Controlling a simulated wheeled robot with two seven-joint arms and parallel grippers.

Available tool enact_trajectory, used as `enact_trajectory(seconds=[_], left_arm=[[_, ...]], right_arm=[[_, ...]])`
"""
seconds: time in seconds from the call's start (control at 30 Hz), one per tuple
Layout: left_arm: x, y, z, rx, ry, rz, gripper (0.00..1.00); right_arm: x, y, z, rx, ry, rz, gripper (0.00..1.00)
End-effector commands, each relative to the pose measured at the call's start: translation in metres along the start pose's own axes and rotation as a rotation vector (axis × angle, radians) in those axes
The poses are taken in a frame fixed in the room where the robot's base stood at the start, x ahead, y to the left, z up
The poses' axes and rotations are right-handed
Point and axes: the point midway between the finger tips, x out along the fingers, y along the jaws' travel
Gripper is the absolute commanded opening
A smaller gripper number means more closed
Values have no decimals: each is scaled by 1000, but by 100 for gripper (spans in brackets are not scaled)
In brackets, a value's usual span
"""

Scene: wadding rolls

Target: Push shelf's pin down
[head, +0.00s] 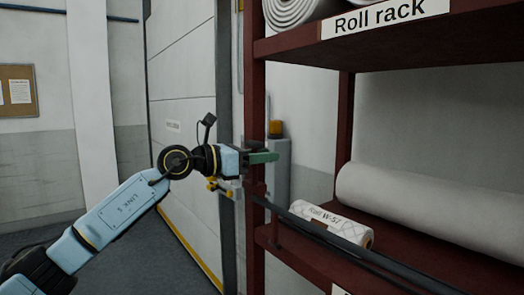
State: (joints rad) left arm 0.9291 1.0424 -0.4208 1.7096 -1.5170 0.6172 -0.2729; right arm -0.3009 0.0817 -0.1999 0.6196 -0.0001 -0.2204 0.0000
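The dark red shelf rack (255,95) fills the right side of the head view, with a "Roll rack" sign (385,16) on its upper board. My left gripper (266,157) reaches in from the left, level, with its green fingertips beside the rack's front left post. It seems to hold nothing, but the finger gap does not show from this side. A dark bar (345,250) slants along the front of the lower shelf, from just below the gripper. I cannot clearly make out the shelf's pin. My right gripper is out of view.
A wrapped roll (335,225) labelled "Roll W-57" and a large white roll (430,210) lie on the lower shelf. Another roll (293,12) lies above. A grey post with an orange top (276,130) stands behind the rack. A pale door (182,110) is behind my arm.

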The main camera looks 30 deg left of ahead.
Motion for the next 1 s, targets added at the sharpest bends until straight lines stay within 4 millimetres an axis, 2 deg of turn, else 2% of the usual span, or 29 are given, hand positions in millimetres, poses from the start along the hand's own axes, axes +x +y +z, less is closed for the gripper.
enact_trajectory(seconds=[0.27, 0.5, 0.53, 0.83, 1.0], left_arm=[[1, 0, 0, 0, 0, 0, 33], [1, 0, 0, 0, 0, 0, 2], [1, 0, 0, 0, 0, 0, 0], [1, 0, -1, 0, 0, 0, 0], [1, 0, -17, 0, 0, 0, 0]], right_arm=[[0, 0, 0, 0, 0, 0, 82], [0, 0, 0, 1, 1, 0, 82], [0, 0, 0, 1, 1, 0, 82], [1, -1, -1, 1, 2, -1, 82], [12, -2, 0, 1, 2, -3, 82]])
